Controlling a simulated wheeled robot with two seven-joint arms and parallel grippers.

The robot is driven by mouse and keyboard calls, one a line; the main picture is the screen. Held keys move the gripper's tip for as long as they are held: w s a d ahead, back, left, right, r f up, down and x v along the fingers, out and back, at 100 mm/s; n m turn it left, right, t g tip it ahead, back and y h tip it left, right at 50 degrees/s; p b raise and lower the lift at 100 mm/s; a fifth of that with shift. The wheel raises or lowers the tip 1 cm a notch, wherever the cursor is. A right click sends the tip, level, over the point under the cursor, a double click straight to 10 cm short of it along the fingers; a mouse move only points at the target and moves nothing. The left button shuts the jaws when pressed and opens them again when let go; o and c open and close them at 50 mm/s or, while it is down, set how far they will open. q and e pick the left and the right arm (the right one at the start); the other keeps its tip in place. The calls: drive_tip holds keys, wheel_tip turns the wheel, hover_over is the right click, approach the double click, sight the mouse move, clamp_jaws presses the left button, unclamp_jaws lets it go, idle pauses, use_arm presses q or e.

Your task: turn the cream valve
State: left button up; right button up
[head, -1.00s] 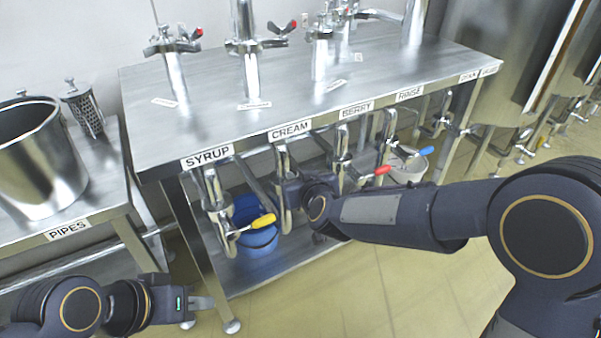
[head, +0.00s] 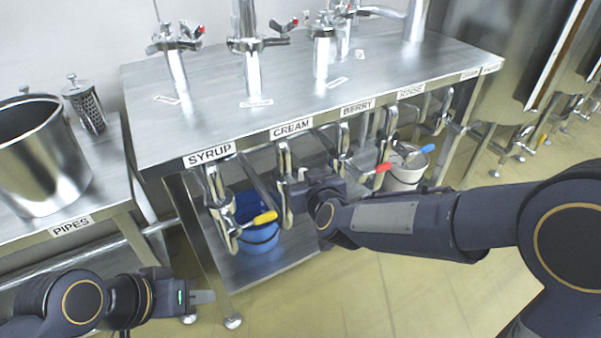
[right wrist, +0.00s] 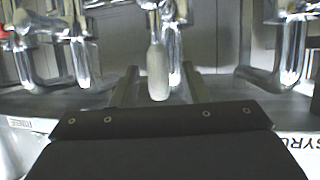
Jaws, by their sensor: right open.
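The cream valve's pipe (head: 284,165) hangs under the table edge below the CREAM label (head: 291,129). Its pale handle (right wrist: 158,72) points toward me in the right wrist view, between the two open fingers of my right gripper (right wrist: 160,85); I cannot tell whether they touch it. In the head view, my right gripper (head: 298,186) is at the pipe's right side and hides the handle. My left gripper (head: 203,297) is low at the left, away from the valves; its fingers are seen side-on, so their opening is unclear.
The syrup valve with its yellow handle (head: 264,217) is just left, the berry valve's red handle (head: 383,167) just right. A blue handle (head: 427,149) is further right. A blue bucket (head: 258,235) and white bucket (head: 405,172) stand below. The floor in front is clear.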

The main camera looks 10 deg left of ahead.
drive_tip(key=p+v, duration=0.1)
drive_tip(key=v, duration=0.3)
drive_tip(key=shift+s+d+r, duration=0.1)
drive_tip(key=shift+s+d, duration=0.05)
drive_tip(key=shift+s, duration=0.1)
drive_tip(key=s+d+r+m+g+y, duration=0.1)
drive_tip(key=s+d+r, duration=0.15)
drive_tip(key=d, duration=0.35)
drive_tip(key=s+d+r+m+g, duration=0.1)
drive_tip(key=s+d+m+g, duration=0.1)
drive_tip(key=s+d, duration=0.35)
drive_tip(key=s+d+f+m+g+h, duration=0.1)
drive_tip(key=s+d+f+m+g, duration=0.1)
drive_tip(key=s+d, duration=0.5)
drive_tip(key=s+d+f+m+g+h, duration=0.25)
drive_tip(key=s+d, duration=0.35)
drive_tip(key=s, duration=0.3)
wheel_tip(320, 180, up, 24)
drive_tip(key=p, duration=2.4)
drive_tip(key=shift+a+n+t+y+p, duration=0.15)
drive_tip(key=shift+n+t+y+p, duration=0.2)
drive_tip(key=shift+n, duration=0.1)
drive_tip(key=shift+s, duration=0.1)
